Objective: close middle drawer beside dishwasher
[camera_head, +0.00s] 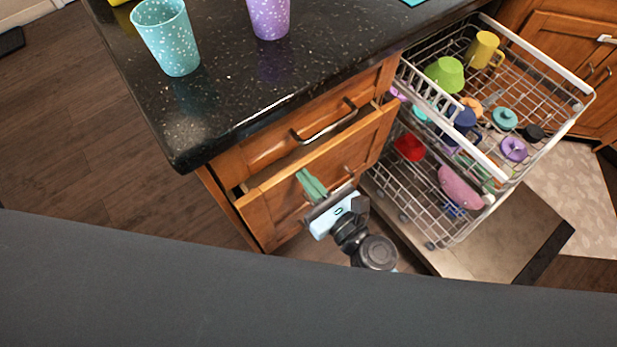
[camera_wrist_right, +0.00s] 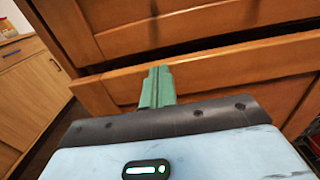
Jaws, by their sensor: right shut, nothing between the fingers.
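The middle drawer (camera_head: 290,185) is pulled out a little below the top drawer (camera_head: 310,125), with a dark gap above its front. In the right wrist view the same drawer front (camera_wrist_right: 225,72) spans the picture with the dark gap behind its top edge. My right gripper (camera_head: 311,184) is shut and empty, its green fingers at the drawer front near the top edge. In the right wrist view the closed fingers (camera_wrist_right: 157,88) overlap the drawer front; I cannot tell if they touch. My left gripper is not in view.
The dishwasher's pulled-out racks (camera_head: 575,100) with cups and dishes stand right of the drawers, above its open door (camera_head: 510,235). A black speckled counter (camera_head: 225,95) overhangs the drawers, holding a teal cup (camera_head: 166,38) and a purple cup (camera_head: 269,17).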

